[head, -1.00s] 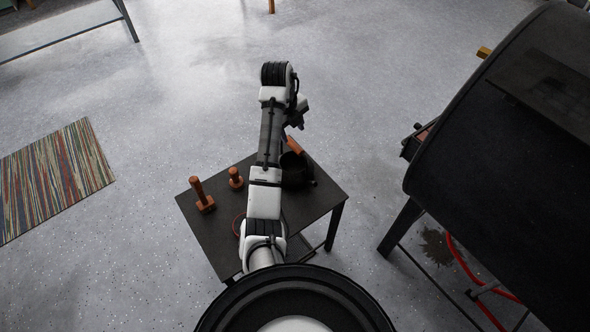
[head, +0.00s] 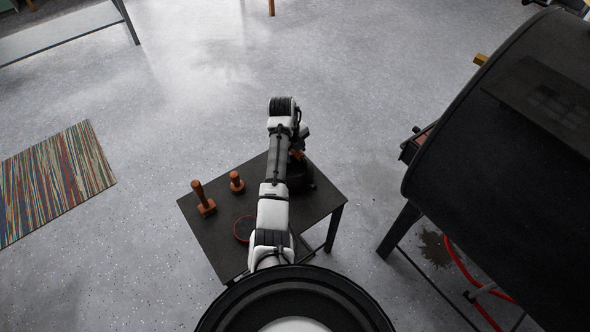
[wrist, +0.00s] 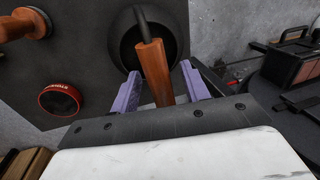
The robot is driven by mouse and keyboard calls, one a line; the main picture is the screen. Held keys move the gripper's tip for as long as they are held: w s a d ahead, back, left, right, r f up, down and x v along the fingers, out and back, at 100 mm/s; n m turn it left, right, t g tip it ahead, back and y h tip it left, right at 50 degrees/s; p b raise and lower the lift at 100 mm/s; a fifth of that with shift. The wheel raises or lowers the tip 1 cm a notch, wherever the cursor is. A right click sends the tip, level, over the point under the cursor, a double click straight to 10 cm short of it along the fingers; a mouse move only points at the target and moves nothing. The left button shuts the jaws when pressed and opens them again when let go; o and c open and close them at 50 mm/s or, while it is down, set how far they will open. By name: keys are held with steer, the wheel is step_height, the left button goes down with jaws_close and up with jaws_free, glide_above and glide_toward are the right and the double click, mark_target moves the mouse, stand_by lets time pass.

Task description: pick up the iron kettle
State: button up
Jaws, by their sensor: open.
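The iron kettle (wrist: 122,40) is a dark round pot on the small dark table (head: 225,235). In the head view my arm hides much of it, with its dark body (head: 299,178) showing beside the arm. Its wooden handle (wrist: 155,70) points toward the wrist camera. My gripper (wrist: 158,88) is open, with one purple finger on each side of the handle and a visible gap on both sides. Whether the fingertips are level with the handle is hard to tell. The fingers are hidden in the head view.
Two wooden tool-like pieces (head: 202,199) (head: 236,182) and a red-rimmed round tin (head: 243,229) share the table. The large black barrel stove (head: 500,150) stands to the right. A striped rug (head: 55,182) lies on the open floor at left.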

steer(key=shift+c, duration=0.5)
jaws_close()
stand_by(0.7)
steer(key=shift+r, duration=0.1)
